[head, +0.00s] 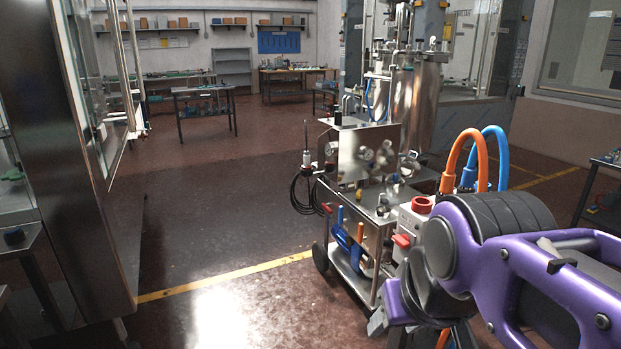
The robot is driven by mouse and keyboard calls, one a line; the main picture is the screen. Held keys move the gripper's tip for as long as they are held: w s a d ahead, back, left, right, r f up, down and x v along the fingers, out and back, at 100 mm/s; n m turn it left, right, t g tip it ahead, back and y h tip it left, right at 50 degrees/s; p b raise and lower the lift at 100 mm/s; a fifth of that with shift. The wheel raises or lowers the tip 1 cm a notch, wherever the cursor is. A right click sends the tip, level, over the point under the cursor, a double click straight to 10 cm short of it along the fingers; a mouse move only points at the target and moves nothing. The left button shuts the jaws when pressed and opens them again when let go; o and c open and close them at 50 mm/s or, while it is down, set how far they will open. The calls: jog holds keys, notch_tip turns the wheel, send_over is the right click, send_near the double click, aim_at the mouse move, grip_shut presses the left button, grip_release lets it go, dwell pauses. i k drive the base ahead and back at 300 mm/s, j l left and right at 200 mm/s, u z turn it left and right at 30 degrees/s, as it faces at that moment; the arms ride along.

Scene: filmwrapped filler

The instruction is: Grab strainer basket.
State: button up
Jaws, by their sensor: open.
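I cannot pick out a strainer basket in the head view. A steel cart (350,262) with gauges, valves and fittings stands right of centre, and small metal parts on its top are too small to tell apart. My purple and black arm (520,262) fills the lower right and hides part of the cart's right side. I cannot make out my gripper's fingers.
Orange hose (454,160) and blue hose (502,150) arch above my arm. A tall steel-framed cabinet (75,150) stands at the left. A yellow line (225,275) crosses the floor. The brown floor (225,190) between cabinet and cart is open. Workbenches (205,90) stand behind.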

aim_at(395, 180)
jog(key=i+u, duration=0.25)
jog(key=i, duration=1.85)
jog(key=i+j+z, duration=0.1)
jog(key=i+z, duration=0.2)
jog(key=i, duration=0.2)
jog(key=i+j+z, duration=0.3)
jog(key=i, duration=0.2)
jog(key=i+j+z, duration=0.15)
jog(key=i+z, duration=0.15)
jog(key=z, duration=0.15)
jog(key=i+j+z, duration=0.2)
jog(key=z, duration=0.25)
jog(key=i+j, duration=0.05)
jog(key=i, duration=0.05)
